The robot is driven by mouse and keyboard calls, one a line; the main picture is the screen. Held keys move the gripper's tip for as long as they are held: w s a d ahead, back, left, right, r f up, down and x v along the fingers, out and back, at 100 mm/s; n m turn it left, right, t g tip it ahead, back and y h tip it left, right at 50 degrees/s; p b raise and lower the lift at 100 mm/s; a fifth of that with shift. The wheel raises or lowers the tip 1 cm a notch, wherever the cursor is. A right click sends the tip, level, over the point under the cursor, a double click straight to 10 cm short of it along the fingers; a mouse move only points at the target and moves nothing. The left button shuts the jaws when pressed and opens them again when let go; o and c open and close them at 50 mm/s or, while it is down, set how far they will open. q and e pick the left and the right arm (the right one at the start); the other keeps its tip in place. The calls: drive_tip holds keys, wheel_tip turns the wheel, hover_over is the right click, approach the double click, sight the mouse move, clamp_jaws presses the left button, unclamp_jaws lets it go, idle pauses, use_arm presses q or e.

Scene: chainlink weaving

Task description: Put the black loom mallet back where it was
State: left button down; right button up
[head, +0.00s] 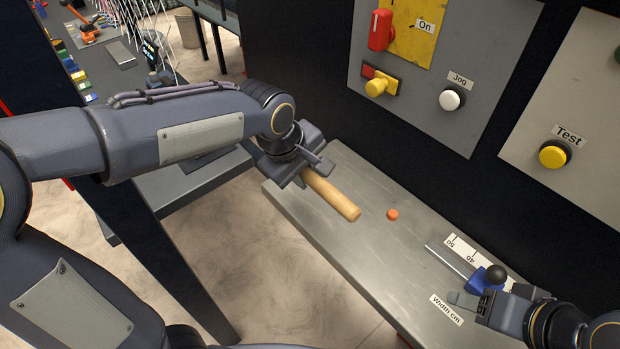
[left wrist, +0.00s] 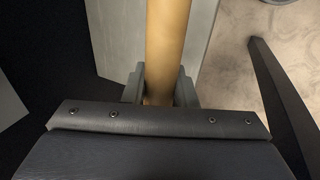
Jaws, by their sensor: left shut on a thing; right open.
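My left gripper (head: 306,172) is shut on the pale wooden handle (head: 332,196) of the loom mallet, above the left end of the grey metal shelf. The handle points down and to the right, its free end above or near the shelf; I cannot tell whether they touch. I cannot make out the mallet's black head. In the left wrist view the handle (left wrist: 166,45) runs up between the two fingers. My right gripper (head: 478,303) is open at the lower right, close to a blue slider with a black knob (head: 496,273); I cannot tell whether they touch.
The grey shelf (head: 400,262) runs along a dark panel with an "On" switch (head: 381,30), "Jog" button (head: 452,98) and "Test" button (head: 554,154). An orange button or disc (head: 392,215) lies near the handle. A width scale (head: 462,250) adjoins the slider. A cluttered bench (head: 121,54) stands upper left.

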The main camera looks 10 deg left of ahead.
use_arm(q)
drive_tip(key=w+f, duration=0.2)
drive_tip(key=f, duration=0.1)
drive_tip(key=w+f, duration=0.3)
drive_tip(key=shift+w+a, duration=0.1)
drive_tip(key=shift+w, duration=0.2)
drive_tip(key=shift+f, duration=1.6)
drive_tip(key=shift+f, duration=0.1)
drive_tip(key=c, duration=1.2)
unclamp_jaws()
drive_tip(key=shift+f, duration=0.1)
drive_tip(key=shift+o, duration=0.2)
